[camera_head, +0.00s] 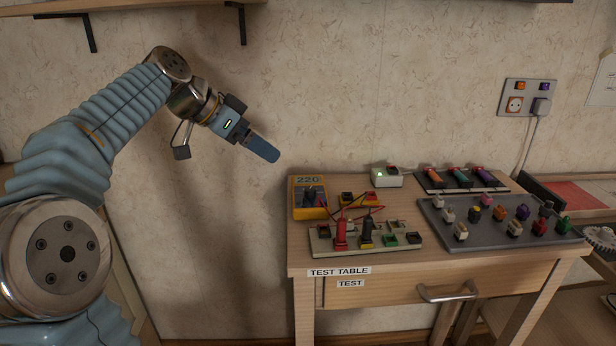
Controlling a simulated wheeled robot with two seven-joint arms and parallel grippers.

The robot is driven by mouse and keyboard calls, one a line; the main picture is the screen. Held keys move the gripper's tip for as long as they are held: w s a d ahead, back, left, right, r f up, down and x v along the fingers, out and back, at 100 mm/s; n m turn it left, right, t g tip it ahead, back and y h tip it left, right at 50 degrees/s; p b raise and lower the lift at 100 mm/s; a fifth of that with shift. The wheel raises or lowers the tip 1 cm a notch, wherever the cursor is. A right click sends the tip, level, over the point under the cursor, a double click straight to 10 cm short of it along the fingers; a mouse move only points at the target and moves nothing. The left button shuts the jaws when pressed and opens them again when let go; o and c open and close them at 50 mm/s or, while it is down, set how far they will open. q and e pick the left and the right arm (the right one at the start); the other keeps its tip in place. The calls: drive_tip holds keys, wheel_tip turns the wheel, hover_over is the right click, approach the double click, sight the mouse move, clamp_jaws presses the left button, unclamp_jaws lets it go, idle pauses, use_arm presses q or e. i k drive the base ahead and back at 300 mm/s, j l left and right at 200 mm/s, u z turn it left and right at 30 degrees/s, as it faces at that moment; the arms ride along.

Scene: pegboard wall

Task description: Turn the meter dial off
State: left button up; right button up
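The yellow meter (309,198) lies at the left end of the wooden test table (300,262). Its display reads 220. The dark dial (311,194) is on its face below the display; its exact pointer angle is too small to tell. My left gripper (262,149) is in the air up and left of the meter, apart from it, pointing down and right. Its fingers appear as one narrow blue shape, so their gap cannot be seen. It does not visibly hold anything. My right gripper is not in view.
A pale board (325,243) with red and black probes stands in front of the meter, with wires looping beside it. A grey tray (482,236) of several coloured parts is at right. A white box with green light (386,178) is behind. Shelf brackets (90,33) hang above.

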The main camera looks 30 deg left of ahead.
sight(309, 191)
drive_tip(key=k+l, duration=0.8)
drive_tip(key=k, duration=0.05)
